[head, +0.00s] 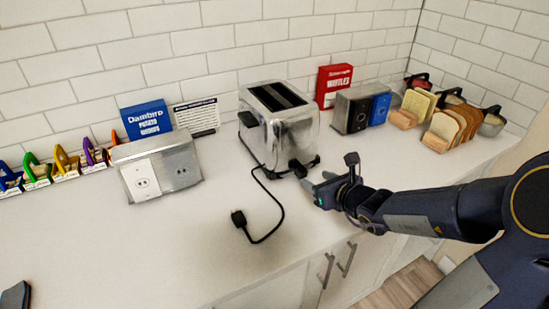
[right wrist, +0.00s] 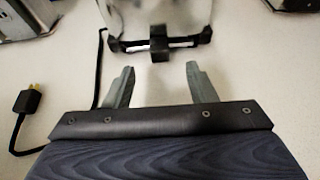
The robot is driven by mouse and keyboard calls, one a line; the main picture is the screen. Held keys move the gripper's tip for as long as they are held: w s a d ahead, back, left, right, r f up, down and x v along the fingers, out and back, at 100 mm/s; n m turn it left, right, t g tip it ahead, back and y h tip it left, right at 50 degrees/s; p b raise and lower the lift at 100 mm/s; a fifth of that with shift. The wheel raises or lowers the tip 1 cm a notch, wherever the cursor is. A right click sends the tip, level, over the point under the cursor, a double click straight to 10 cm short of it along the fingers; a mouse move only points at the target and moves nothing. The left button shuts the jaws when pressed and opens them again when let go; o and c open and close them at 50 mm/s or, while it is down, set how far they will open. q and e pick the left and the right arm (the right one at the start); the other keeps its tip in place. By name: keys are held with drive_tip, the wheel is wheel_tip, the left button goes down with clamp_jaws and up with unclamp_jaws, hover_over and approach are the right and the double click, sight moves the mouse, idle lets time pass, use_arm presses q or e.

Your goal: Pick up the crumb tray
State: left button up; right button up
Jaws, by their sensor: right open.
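The chrome toaster (head: 290,135) stands upright on the white counter, with two dark slots on top. A black tab (head: 298,168) sticks out low on its end facing my right gripper. The tab also shows in the right wrist view (right wrist: 159,43), at the toaster's base; I cannot tell whether it belongs to the crumb tray or is a lever. No separate tray is visible. My right gripper (head: 318,183) is open and empty, close to the tab and apart from it. In the right wrist view its fingers (right wrist: 160,82) point toward the tab, with bare counter between them.
The toaster's black cord and plug (head: 240,220) lie on the counter to the left. An outlet box (head: 158,168) stands further left. A switch box (head: 355,110) and bread racks (head: 450,122) stand to the right. The front counter is mostly clear.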

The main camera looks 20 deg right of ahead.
sight(304, 173)
drive_tip(key=x, duration=0.6)
drive_tip(key=shift+w+f, duration=0.15)
drive_tip(key=shift+w, duration=0.15)
drive_tip(key=c, duration=1.1)
clamp_jaws()
